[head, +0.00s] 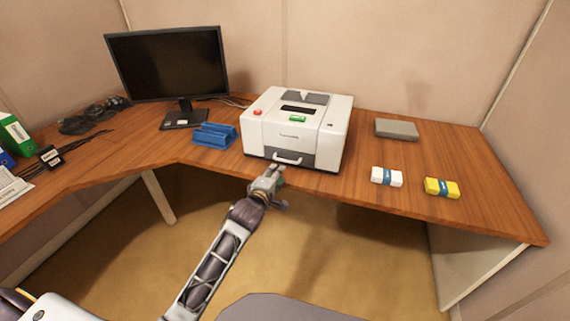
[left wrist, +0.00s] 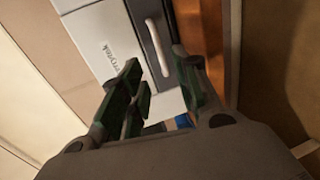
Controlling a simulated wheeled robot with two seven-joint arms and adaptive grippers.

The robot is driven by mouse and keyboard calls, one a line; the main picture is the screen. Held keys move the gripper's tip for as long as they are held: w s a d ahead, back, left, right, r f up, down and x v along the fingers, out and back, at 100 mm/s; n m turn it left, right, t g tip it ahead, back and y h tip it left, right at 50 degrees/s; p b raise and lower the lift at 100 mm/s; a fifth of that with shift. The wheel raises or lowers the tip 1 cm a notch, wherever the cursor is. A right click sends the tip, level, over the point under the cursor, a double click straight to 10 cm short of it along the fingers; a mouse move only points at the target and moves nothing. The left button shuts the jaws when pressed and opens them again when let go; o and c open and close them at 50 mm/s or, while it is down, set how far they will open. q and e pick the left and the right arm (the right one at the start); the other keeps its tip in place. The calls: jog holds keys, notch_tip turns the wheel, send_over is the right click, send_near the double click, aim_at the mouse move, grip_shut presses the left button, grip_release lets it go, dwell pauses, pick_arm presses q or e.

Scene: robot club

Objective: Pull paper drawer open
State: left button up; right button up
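The paper drawer (head: 264,153) is low on that front and looks closed, with a pale bar handle (head: 287,159). In the left wrist view the drawer handle (left wrist: 158,47) shows beyond the fingertips, roughly in line with the gap between them. My left gripper (head: 275,172) is just in front of and below the handle, at the desk edge. In the left wrist view its dark green fingers (left wrist: 157,68) are spread apart with nothing between them. Contact with the handle does not show. My right gripper is not in view.
On the desk (head: 360,207), a monitor (head: 167,65) and a blue tray-like object (head: 213,134) are left of the printer. A grey box (head: 396,129), a white pack (head: 387,177) and a yellow pack (head: 442,188) lie to its right.

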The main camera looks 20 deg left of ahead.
aim_at(286, 161)
pick_arm(q)
jog(key=shift+b+x, duration=0.45)
jog(key=shift+x, duration=2.8)
jog(key=shift+w+f, duration=0.1)
jog(key=shift+w, duration=0.5)
jog(key=shift+b+x, duration=0.3)
jog(key=shift+x, duration=0.75)
jog(key=shift+w, duration=0.2)
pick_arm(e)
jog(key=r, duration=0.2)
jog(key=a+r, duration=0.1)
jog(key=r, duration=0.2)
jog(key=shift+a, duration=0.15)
pick_arm(q)
jog(key=shift+c, duration=0.4)
grip_shut()
